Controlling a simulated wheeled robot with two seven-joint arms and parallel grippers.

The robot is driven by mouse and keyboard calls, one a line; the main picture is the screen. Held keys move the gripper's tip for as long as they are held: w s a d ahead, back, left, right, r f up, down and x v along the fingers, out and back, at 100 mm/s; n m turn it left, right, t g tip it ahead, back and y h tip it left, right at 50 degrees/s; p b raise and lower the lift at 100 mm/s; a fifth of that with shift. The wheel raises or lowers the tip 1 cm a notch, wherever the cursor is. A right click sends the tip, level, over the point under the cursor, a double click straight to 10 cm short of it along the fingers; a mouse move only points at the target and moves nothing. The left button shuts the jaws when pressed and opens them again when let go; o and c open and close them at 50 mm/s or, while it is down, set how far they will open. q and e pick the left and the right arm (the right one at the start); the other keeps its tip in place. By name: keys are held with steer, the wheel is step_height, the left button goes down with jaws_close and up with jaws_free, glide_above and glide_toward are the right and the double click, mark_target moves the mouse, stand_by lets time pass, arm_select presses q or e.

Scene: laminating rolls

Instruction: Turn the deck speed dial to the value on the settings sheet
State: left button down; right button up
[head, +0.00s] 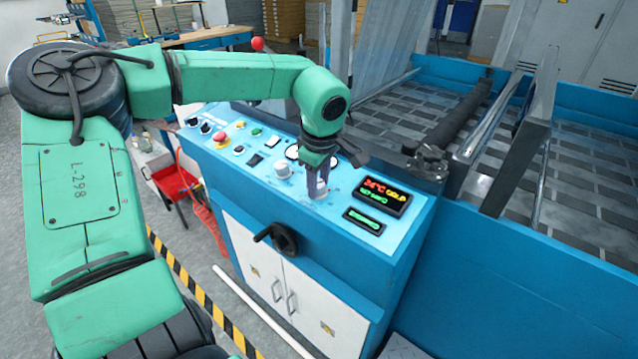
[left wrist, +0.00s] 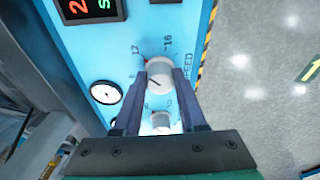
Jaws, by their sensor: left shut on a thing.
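The speed dial (left wrist: 158,71) is a pale round knob with a short dark pointer line, on the blue control panel (left wrist: 100,60). In the left wrist view, the numbers 12 and 16 and the word SPEED are printed around it; the pointer's exact reading is hard to tell. My left gripper (left wrist: 158,78) is shut on this dial, one dark finger on each side. In the head view, the left gripper (head: 318,187) reaches down to the panel and partly hides the dial (head: 319,191). No settings sheet can be made out. My right gripper is out of view.
A second pale knob (head: 283,171) stands close by on the panel. A lit display (head: 385,195) and a smaller green one (head: 364,221) lie right of the gripper. A red emergency button (head: 219,137) is farther left. A black handle (head: 277,238) sticks out from the cabinet front.

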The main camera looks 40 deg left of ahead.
arm_select(q)
steer(key=shift+m, duration=0.4)
steer(key=shift+c, duration=2.4)
jaws_free()
steer(key=shift+a, duration=0.1)
steer(key=v, duration=1.4)
steer(key=shift+s+r, duration=0.2)
steer(key=shift+r, duration=0.1)
